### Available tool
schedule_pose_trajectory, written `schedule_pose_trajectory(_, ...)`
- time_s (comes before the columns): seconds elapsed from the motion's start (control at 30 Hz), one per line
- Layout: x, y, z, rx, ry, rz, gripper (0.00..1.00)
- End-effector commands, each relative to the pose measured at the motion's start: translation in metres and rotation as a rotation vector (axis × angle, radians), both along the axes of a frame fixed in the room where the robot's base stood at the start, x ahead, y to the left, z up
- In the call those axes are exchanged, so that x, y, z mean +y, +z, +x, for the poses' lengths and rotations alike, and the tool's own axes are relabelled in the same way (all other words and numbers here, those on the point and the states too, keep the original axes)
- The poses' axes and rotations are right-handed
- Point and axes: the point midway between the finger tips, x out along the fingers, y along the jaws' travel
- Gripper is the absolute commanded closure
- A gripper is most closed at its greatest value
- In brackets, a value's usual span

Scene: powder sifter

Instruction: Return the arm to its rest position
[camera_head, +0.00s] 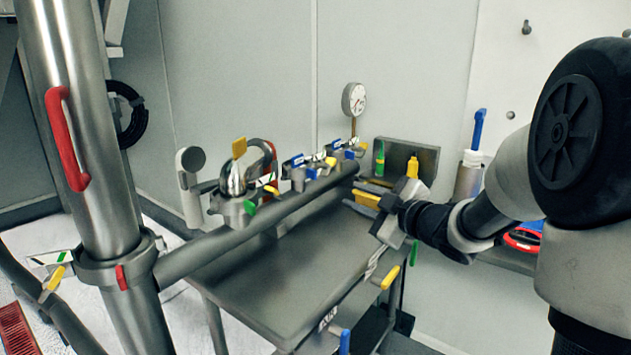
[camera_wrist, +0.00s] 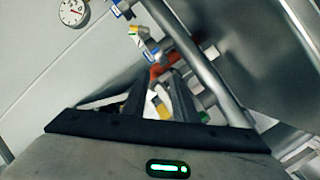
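My arm reaches in from the right in the head view, bent at the elbow, and ends over the far right part of the metal table. My gripper (camera_head: 357,195) points left, close to the end of the long steel pipe (camera_head: 255,235). Its two fingers stand apart. A yellow piece (camera_head: 367,200) shows between them in the head view; I cannot tell whether it lies behind. In the wrist view my gripper (camera_wrist: 162,80) also has its fingers spread, with pipework and coloured handles seen beyond them and nothing clearly held.
Several valves with coloured handles line the pipe. A pressure gauge (camera_head: 354,99) stands by the wall. A thick steel column (camera_head: 85,130) stands left. The tabletop (camera_head: 290,275) is mostly bare.

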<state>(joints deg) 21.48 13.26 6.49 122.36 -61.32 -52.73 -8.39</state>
Motion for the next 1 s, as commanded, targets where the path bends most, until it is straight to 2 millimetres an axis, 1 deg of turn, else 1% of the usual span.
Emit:
schedule_pose_trajectory(0.03, -0.013, 0.020, -0.003, 0.019, -0.124, -0.022, 0.74)
schedule_pose_trajectory(0.07, -0.024, 0.027, -0.007, 0.041, -0.204, -0.022, 0.74)
schedule_pose_trajectory(0.1, -0.039, 0.035, -0.016, 0.077, -0.307, -0.015, 0.74)
schedule_pose_trajectory(0.17, -0.060, 0.043, -0.036, 0.140, -0.454, 0.015, 0.74)
schedule_pose_trajectory(0.2, -0.072, 0.046, -0.055, 0.190, -0.544, 0.047, 0.74)
schedule_pose_trajectory(0.27, -0.085, 0.045, -0.087, 0.277, -0.660, 0.111, 0.74)
schedule_pose_trajectory(0.3, -0.089, 0.040, -0.111, 0.344, -0.726, 0.160, 0.74)
schedule_pose_trajectory(0.37, -0.087, 0.030, -0.148, 0.455, -0.799, 0.223, 0.74)
schedule_pose_trajectory(0.4, -0.083, 0.021, -0.172, 0.529, -0.836, 0.259, 0.74)
schedule_pose_trajectory(0.47, -0.074, 0.008, -0.205, 0.634, -0.877, 0.307, 0.74)
schedule_pose_trajectory(0.5, -0.067, 0.000, -0.226, 0.700, -0.898, 0.334, 0.74)
schedule_pose_trajectory(0.57, -0.057, -0.010, -0.254, 0.788, -0.917, 0.368, 0.74)
schedule_pose_trajectory(0.6, -0.049, -0.017, -0.272, 0.844, -0.927, 0.387, 0.74)
schedule_pose_trajectory(0.67, -0.038, -0.026, -0.298, 0.924, -0.936, 0.412, 0.74)
schedule_pose_trajectory(0.7, -0.030, -0.031, -0.314, 0.976, -0.938, 0.425, 0.74)
schedule_pose_trajectory(0.77, -0.019, -0.038, -0.339, 1.051, -0.939, 0.444, 0.74)
schedule_pose_trajectory(0.8, -0.017, -0.019, -0.342, 1.068, -0.941, 0.445, 0.74)
schedule_pose_trajectory(0.83, -0.019, -0.006, -0.340, 1.064, -0.943, 0.444, 0.74)
schedule_pose_trajectory(0.97, -0.019, 0.030, -0.339, 1.063, -0.944, 0.442, 0.74)
schedule_pose_trajectory(1.0, -0.019, 0.042, -0.339, 1.062, -0.944, 0.441, 0.74)
